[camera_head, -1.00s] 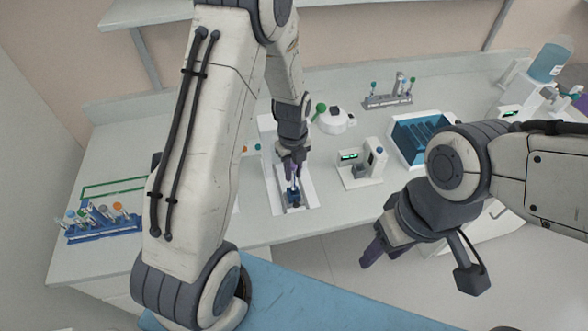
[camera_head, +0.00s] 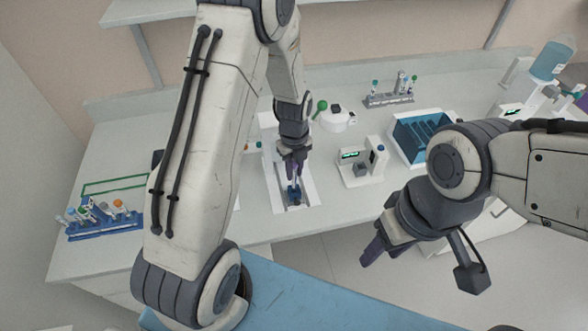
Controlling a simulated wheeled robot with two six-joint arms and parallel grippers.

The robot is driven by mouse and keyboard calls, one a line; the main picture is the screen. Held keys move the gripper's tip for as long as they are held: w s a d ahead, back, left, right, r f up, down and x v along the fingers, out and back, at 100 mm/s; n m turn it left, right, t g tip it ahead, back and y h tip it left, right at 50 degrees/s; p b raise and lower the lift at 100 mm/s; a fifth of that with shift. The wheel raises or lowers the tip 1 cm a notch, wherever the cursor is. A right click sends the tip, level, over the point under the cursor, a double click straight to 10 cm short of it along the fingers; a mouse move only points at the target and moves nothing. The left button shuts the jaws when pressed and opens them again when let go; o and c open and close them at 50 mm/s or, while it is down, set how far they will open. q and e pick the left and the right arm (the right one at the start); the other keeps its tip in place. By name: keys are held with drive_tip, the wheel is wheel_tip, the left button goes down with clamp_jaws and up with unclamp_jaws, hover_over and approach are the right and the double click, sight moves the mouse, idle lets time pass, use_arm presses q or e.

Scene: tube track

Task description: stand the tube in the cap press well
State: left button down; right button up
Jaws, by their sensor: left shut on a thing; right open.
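My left gripper (camera_head: 294,171) points down over the white fixture with a dark slot at the front of the bench. It is shut on a slim tube (camera_head: 294,178), which is mostly hidden by the fingers and looks close to upright. Below the tube a small dark blue block (camera_head: 293,194) sits in the slot of the white fixture (camera_head: 311,196); I take this to be the cap press well. At this size I cannot tell whether the tube's lower end is in the block or just above it. My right gripper (camera_head: 373,252) is open and empty, in front of the bench.
A small white device with a green display (camera_head: 350,155) stands right of the fixture. A blue tray (camera_head: 424,137) is farther right. A grey tube rack (camera_head: 388,100) stands behind, and a blue rack with several tubes (camera_head: 105,229) at the left. My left arm hides part of the bench.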

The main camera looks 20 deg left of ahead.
use_arm(q)
drive_tip(key=shift+f, duration=0.4)
idle(0.3)
drive_tip(key=shift+f+b, duration=0.4)
drive_tip(key=shift+b, duration=0.2)
drive_tip(key=shift+f, duration=0.15)
drive_tip(key=shift+f+b, duration=0.45)
drive_tip(key=shift+f, duration=0.05)
drive_tip(key=c, duration=0.7)
unclamp_jaws()
